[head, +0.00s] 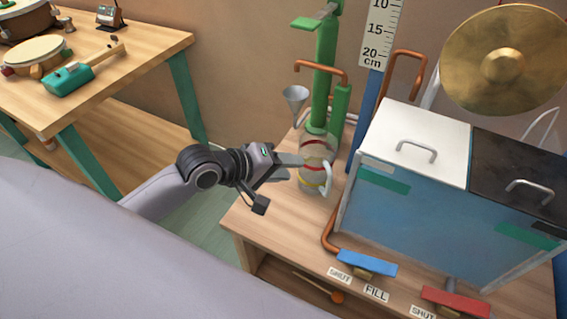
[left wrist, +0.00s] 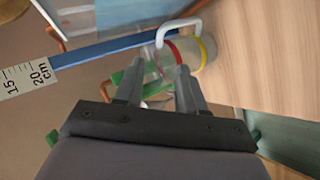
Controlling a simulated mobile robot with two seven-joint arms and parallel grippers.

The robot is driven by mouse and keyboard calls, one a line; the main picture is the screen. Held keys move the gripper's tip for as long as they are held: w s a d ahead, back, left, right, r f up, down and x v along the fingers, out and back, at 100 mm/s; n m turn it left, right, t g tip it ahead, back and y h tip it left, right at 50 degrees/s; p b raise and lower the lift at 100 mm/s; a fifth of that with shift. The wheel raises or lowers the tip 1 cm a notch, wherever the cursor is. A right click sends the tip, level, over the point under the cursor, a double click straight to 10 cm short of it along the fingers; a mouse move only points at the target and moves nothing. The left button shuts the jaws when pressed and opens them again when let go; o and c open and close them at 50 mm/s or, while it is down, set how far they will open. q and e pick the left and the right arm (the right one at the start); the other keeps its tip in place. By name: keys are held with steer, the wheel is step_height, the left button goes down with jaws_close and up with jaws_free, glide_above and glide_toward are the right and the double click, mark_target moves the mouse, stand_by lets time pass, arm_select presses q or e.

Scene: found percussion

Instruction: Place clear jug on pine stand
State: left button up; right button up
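The clear jug (head: 311,178) has a red band near its top, a yellow band lower down and a pale handle on its right. It stands upright on the light wooden bench (head: 265,215). My left gripper (head: 298,160) is level with the jug's upper part, at its left side. In the left wrist view my left gripper (left wrist: 157,72) has its fingers apart, with the jug (left wrist: 188,48) just past the fingertips. I cannot tell whether they touch. No separate pine stand can be made out with certainty. My right gripper is out of view.
A green post (head: 326,75) and a funnel (head: 295,97) are behind the jug. A blue tank (head: 415,220) with white and black lids fills the right. Blue (head: 366,262) and red levers (head: 455,302) are at the bench front. Another wooden table (head: 135,62) holds drums.

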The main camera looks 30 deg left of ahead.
arm_select(q)
steer(key=s+f+m+y, duration=0.3)
steer(key=s+f+m, duration=0.7)
steer(key=s+f, duration=0.4)
steer(key=shift+s+m+y, duration=0.4)
steer(key=shift+s, duration=0.35)
steer(key=shift+f, duration=0.1)
step_height(320, 180, up, 7)
steer(key=a+p, duration=0.1)
steer(key=p, duration=0.8)
steer(key=shift+s+r+t, duration=0.2)
steer(key=shift+s+t, duration=0.1)
